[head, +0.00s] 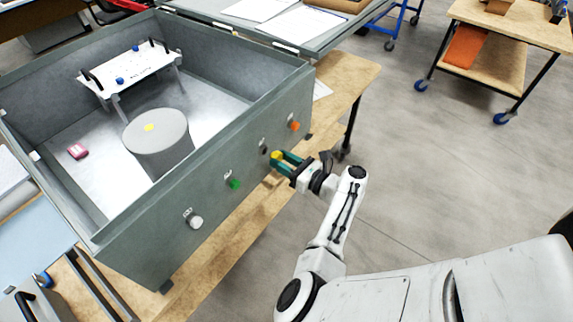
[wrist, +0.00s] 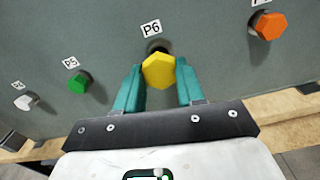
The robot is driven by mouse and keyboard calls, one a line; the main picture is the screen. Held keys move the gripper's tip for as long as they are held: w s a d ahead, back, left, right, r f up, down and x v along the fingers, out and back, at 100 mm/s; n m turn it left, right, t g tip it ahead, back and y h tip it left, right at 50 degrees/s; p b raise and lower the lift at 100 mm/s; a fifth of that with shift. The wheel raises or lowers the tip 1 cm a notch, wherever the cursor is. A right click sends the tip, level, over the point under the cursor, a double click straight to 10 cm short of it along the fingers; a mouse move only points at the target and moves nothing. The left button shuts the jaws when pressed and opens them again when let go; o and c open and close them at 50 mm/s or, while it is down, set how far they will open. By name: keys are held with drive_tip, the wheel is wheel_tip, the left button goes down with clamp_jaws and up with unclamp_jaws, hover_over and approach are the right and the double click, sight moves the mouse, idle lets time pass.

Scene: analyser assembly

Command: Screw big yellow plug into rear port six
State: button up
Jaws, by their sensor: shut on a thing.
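The big yellow plug (wrist: 159,71) is a hexagonal piece between the two teal fingers of my gripper (wrist: 158,88). In the wrist view it is right in front of port six (wrist: 157,47), a dark opening below the P6 label (wrist: 152,28). The plug covers most of the port, so I cannot tell how far it is in. In the head view my gripper (head: 279,159) is shut on the yellow plug (head: 277,155), close to the outer wall of the grey analyser box (head: 215,190).
An orange plug (wrist: 270,26) sits right of port six. A green plug (wrist: 80,80) at P5 and a white plug (wrist: 27,102) sit to the left. The box stands on a wooden table (head: 345,85). Open floor (head: 420,160) lies to the right.

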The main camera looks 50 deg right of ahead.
drive_tip(key=n+b, duration=0.4)
drive_tip(key=n, duration=0.2)
drive_tip(key=w+n+b, duration=0.1)
drive_tip(key=n+b, duration=0.4)
drive_tip(key=n, duration=0.2)
drive_tip(key=n+b, duration=0.5)
drive_tip(key=n, duration=0.1)
drive_tip(key=shift+w+f+n, duration=0.1)
drive_tip(key=shift+w+n, duration=0.15)
drive_tip(key=shift+n, duration=0.05)
drive_tip(key=shift+a+p, duration=0.1)
drive_tip(key=shift+p, duration=0.4)
idle(0.8)
drive_tip(key=shift+w+p, duration=0.3)
drive_tip(key=shift+w, duration=0.4)
idle(1.1)
